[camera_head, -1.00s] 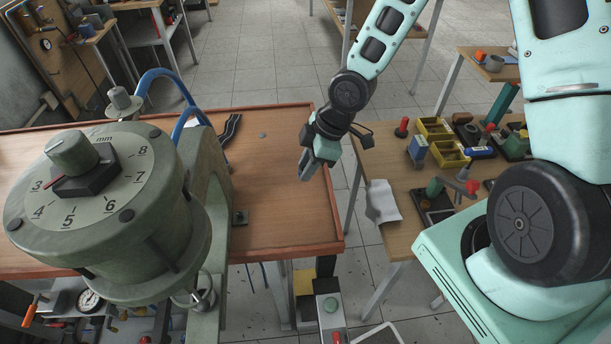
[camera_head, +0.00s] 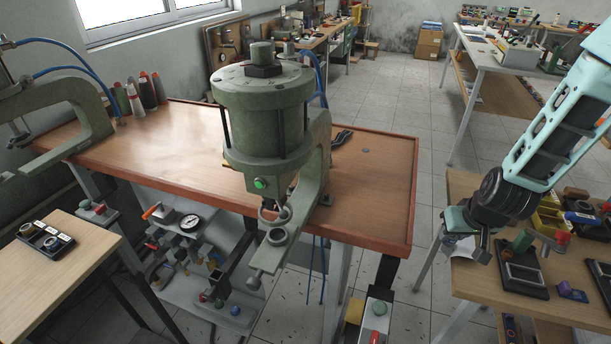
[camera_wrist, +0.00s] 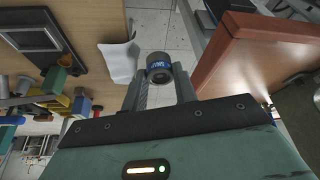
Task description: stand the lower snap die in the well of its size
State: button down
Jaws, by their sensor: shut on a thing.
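My gripper (camera_head: 474,252) is at the right in the head view, by the near-left corner of the right-hand bench. In the wrist view its fingers (camera_wrist: 160,88) are shut on a small dark cylindrical die (camera_wrist: 159,68) with a blue label band and a round opening in its end. The die is held at the fingertips, clear of any surface. A black tray (camera_head: 62,241) with round holders and white labels lies on the left-hand table; I cannot read its labels or tell its well sizes.
A green pneumatic press (camera_head: 262,110) stands on the wooden bench (camera_head: 385,185), mid-view. Another press frame (camera_head: 75,95) is at the left. The right-hand bench (camera_head: 475,190) carries yellow bins, a black frame (camera_head: 523,282) and small parts. Floor shows between the benches.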

aim_at(43, 241)
jog(key=k+u, duration=0.35)
jog(key=k+j+u, duration=0.1)
jog(key=u, duration=0.25)
jog(key=i+j+u, duration=0.35)
jog(key=u, duration=0.15)
jog(key=i+j+u, duration=0.25)
jog(key=u, duration=0.2)
jog(key=i+j, duration=0.1)
jog(key=i, duration=0.35)
jog(key=i+j, duration=0.15)
jog(key=i, duration=0.3)
jog(key=i+j, duration=0.1)
jog(key=i, duration=0.4)
